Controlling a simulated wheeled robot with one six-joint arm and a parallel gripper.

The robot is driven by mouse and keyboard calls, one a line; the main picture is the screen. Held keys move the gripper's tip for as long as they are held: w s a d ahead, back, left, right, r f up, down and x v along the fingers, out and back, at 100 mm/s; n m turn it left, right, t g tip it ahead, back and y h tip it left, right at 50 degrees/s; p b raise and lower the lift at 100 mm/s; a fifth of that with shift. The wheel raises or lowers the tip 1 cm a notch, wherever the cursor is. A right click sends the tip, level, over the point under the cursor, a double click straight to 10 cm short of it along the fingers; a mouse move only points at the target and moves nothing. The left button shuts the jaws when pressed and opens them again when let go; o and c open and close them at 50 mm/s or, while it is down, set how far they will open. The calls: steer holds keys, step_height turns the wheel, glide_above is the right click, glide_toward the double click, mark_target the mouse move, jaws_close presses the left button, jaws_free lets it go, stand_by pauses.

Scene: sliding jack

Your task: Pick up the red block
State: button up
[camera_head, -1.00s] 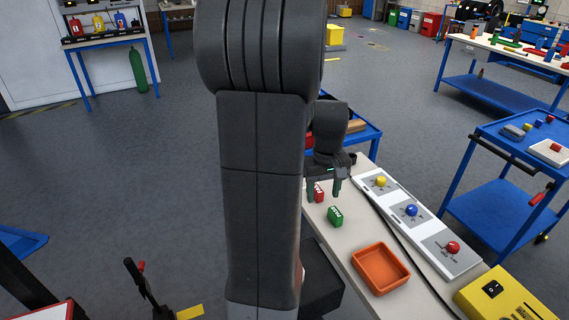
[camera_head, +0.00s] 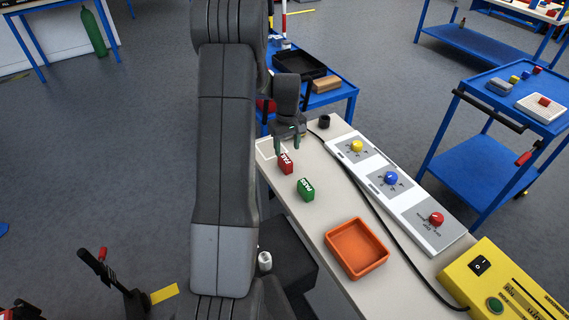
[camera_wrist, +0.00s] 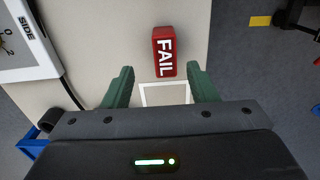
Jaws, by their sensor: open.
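The red block (camera_head: 285,162), marked FAIL in white, stands on the pale bench to the left of a green block (camera_head: 306,189). My gripper (camera_head: 288,145) is just beyond the red block, towards the bench's far end, with its green fingers pointing down. In the wrist view the red block (camera_wrist: 163,42) lies ahead of my open fingers (camera_wrist: 162,80), near the middle between them but past their tips. Nothing is between the fingers except bench top and part of a white-outlined square (camera_wrist: 165,93).
An orange tray (camera_head: 357,248) sits nearer on the bench. A panel with yellow, blue and red knobs (camera_head: 391,180) runs along the right side, with a black cable beside it. A yellow switch box (camera_head: 480,266) is at the near right. A blue cart (camera_head: 338,94) stands behind.

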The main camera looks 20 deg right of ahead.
mark_target(285, 158)
steer(key=f, duration=0.6)
steer(key=shift+a+f+p, duration=0.2)
steer(key=shift+a+p, duration=0.1)
steer(key=shift+p, duration=0.05)
steer(key=c, duration=1.1)
